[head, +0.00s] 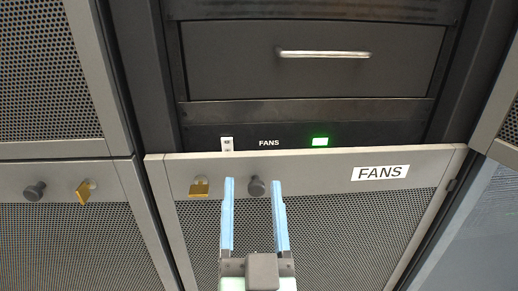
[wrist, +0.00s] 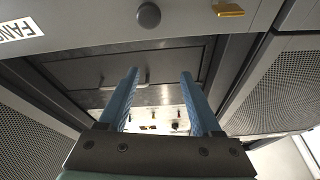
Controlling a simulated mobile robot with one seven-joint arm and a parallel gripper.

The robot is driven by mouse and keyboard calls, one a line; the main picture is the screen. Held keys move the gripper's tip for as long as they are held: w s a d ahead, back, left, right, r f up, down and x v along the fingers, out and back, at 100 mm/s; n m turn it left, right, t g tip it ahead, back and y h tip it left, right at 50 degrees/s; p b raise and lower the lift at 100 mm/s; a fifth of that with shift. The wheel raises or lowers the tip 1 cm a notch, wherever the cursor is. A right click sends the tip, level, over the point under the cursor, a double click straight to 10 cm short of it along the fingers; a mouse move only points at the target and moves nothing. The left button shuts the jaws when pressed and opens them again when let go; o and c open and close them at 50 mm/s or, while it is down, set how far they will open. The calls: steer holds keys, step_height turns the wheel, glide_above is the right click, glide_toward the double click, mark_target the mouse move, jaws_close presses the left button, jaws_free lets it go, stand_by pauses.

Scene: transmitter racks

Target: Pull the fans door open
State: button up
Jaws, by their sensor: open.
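The fans door (head: 300,167) is a grey panel with dark mesh, a white FANS label (head: 380,172) and a hinge at its right edge. Its top edge stands proud of the rack front; I cannot tell whether it is ajar. A dark round knob (head: 256,187) sits near its top, right of a brass latch (head: 199,187). My gripper (head: 253,182) is open and empty, and the knob shows between its fingertips in the head view. In the wrist view the knob (wrist: 148,15) is beyond the tips (wrist: 160,74), apart from them, with the latch (wrist: 229,11) to its right.
Above the door are a strip with a green light (head: 320,141), a white switch (head: 227,144) and a drawer with a metal handle (head: 323,54). A neighbouring door on the left has its own knob (head: 35,190) and brass latch (head: 84,191). More panels stand on the right.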

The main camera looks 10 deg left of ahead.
steer(key=s+f+g+p, duration=0.2)
steer(key=s+p, duration=0.1)
steer(key=p, duration=0.5)
steer(key=m+g+p, duration=0.1)
steer(key=g+p, duration=0.1)
steer(key=p, duration=0.4)
glide_toward(257, 192)
steer(key=shift+h, duration=0.4)
steer(key=x, duration=0.8)
steer(key=shift+w+a+b, duration=0.1)
steer(key=shift+a+b, duration=0.15)
steer(key=shift+b, duration=0.15)
jaws_close()
